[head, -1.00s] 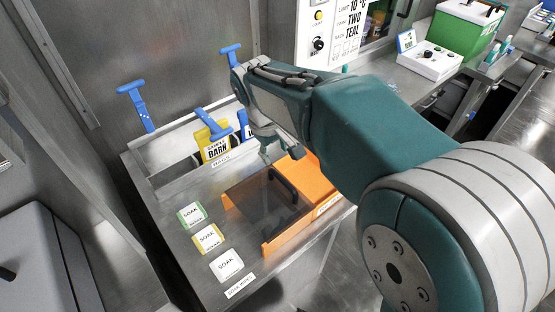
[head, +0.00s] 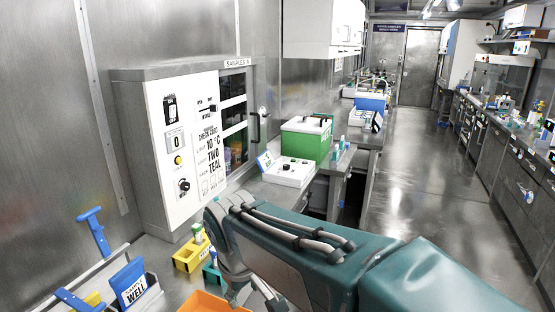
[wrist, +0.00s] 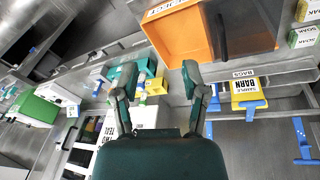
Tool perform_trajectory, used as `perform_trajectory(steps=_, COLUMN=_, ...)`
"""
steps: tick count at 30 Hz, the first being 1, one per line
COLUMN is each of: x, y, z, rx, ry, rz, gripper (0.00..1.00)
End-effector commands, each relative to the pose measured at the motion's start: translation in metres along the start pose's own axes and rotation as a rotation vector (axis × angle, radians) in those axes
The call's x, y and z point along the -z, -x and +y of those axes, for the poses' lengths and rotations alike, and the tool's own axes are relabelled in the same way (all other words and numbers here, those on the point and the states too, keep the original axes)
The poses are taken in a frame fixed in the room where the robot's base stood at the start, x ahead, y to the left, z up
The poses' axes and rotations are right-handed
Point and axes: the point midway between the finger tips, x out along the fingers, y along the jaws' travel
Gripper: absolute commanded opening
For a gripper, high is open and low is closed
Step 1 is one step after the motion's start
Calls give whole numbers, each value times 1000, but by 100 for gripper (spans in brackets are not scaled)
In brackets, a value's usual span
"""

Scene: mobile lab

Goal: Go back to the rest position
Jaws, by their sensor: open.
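My gripper (wrist: 160,95) is open in the wrist view, with its two fingers apart and nothing between them. In the head view my arm crosses the lower middle, and the gripper end is mostly hidden at the bottom edge. The wrist view appears turned over. An orange bin (wrist: 180,35) with a dark clear lid lies beyond the fingertips there, and its edge shows at the bottom of the head view (head: 205,302). The fingers are apart from the yellow sample bag (wrist: 250,92) labelled BARN.
A white panelled cabinet (head: 180,150) stands left of my arm. A yellow holder (head: 192,256) sits below it. A blue WELL bag (head: 131,284) and blue handles (head: 95,232) are at lower left. A green box (head: 305,138) stands on the bench. The aisle floor (head: 415,170) is clear.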

Motion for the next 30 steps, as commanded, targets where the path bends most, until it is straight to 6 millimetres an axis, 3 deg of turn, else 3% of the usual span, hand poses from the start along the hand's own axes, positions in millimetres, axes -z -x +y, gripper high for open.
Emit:
perform_trajectory(steps=3, x=-44, y=16, z=32, rx=-11, ry=-143, rz=40, gripper=57)
perform_trajectory(steps=9, x=-120, y=30, z=62, rx=-36, ry=-371, rz=108, gripper=57)
perform_trajectory(steps=18, x=-220, y=30, z=70, rx=-95, ry=-684, rz=210, gripper=57)
perform_trajectory(steps=24, x=-245, y=25, z=66, rx=-116, ry=-770, rz=241, gripper=57)
perform_trajectory(steps=30, x=-245, y=25, z=66, rx=-115, ry=-773, rz=241, gripper=57)
